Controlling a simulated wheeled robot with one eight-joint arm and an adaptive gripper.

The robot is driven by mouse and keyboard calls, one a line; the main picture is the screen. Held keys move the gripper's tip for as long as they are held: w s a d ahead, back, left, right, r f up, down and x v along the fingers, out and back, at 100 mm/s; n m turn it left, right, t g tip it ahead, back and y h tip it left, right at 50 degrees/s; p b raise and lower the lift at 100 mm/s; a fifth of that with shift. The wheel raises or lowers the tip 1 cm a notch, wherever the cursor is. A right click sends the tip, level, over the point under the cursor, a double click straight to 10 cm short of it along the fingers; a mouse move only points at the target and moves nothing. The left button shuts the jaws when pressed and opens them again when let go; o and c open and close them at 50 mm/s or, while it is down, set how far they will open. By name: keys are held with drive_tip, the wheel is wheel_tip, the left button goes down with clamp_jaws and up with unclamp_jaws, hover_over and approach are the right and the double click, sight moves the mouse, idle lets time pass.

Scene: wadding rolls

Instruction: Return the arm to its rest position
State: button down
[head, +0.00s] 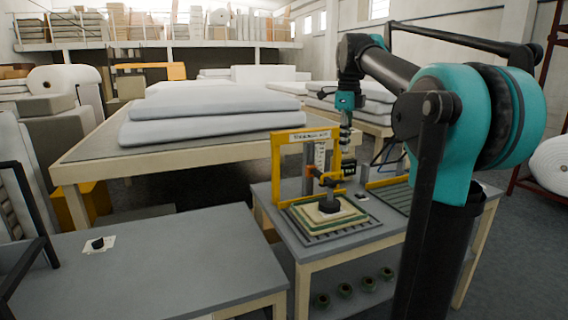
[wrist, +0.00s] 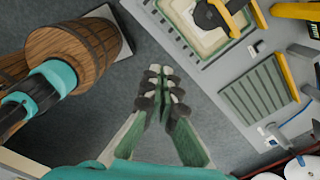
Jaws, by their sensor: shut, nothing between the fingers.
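My gripper (wrist: 160,75) shows in the wrist view with its green fingers together and nothing between them. In the head view my arm reaches forward and its end (head: 346,128) points down near the yellow frame of the test stand. The arm's upper links are raised and bent. In the wrist view the floor lies below the fingers, and the grey bench with the stand is to their right. In the head view the fingertips are small and partly lost against the stand behind them.
The yellow-framed stand (head: 276,170) holds layered pads (head: 327,214) on a grey bench (head: 360,238). A low table (head: 170,265) carries a small black object (head: 98,243). Wadding sheets (head: 205,128) lie on a large table behind. A wooden, banded cylinder (wrist: 75,45) is left of the fingers.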

drive_tip(key=s+f+n+t, duration=0.1)
drive_tip(key=s+f+n, duration=0.4)
drive_tip(key=f, duration=0.6)
drive_tip(key=s+f+n+t, duration=0.1)
drive_tip(key=s+f+n, duration=0.2)
drive_tip(key=f+n, duration=0.6)
drive_tip(key=s+f+n+t, duration=0.2)
drive_tip(key=s+f+n, duration=0.8)
drive_tip(key=s+f, duration=0.5)
wheel_tip(320, 180, down, 4)
drive_tip(key=shift+s+d+r+n, duration=0.15)
drive_tip(key=shift+d+n, duration=0.25)
drive_tip(key=shift+d, duration=0.05)
